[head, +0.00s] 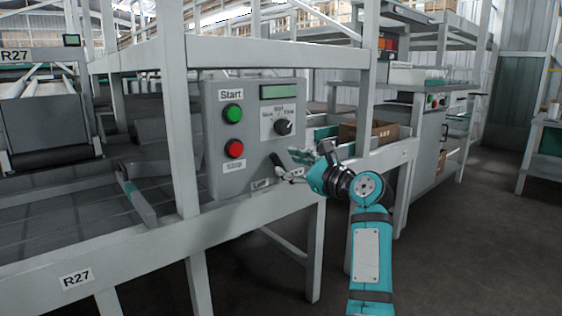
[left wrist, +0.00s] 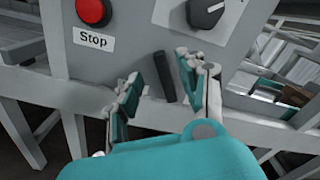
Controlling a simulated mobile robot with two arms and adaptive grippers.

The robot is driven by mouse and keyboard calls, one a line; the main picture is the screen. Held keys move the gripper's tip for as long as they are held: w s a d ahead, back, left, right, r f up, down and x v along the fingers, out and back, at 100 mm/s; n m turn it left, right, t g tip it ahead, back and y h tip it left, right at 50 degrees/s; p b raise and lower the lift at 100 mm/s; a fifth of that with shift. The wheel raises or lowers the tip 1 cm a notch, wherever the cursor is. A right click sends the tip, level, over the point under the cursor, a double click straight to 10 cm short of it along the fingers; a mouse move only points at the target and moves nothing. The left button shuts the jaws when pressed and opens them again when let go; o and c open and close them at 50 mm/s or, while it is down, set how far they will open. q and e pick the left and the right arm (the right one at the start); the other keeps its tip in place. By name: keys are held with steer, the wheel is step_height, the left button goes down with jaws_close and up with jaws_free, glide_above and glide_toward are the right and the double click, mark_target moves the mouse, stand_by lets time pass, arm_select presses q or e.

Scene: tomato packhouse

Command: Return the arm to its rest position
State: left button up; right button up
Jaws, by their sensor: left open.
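My left arm (head: 368,245) is teal and reaches up from the bottom of the head view. Its gripper (head: 293,169) is in front of the lower right of the grey control box (head: 212,150). In the left wrist view the left gripper (left wrist: 160,70) is open, its two fingers apart. A black lever (left wrist: 164,76) on the box shows between the fingers; I cannot tell whether they touch it. Nothing is held. My right gripper is in neither view.
The box carries a green Start button (head: 232,113), a red Stop button (head: 234,149) and a black dial (head: 284,127). White frame posts (head: 180,120) stand around it. A cardboard box (head: 378,134) sits on a shelf behind. Open floor (head: 480,220) lies at the right.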

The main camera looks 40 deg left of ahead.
arm_select(q)
steer(key=shift+s+d, duration=0.1)
steer(key=shift+d, duration=0.9)
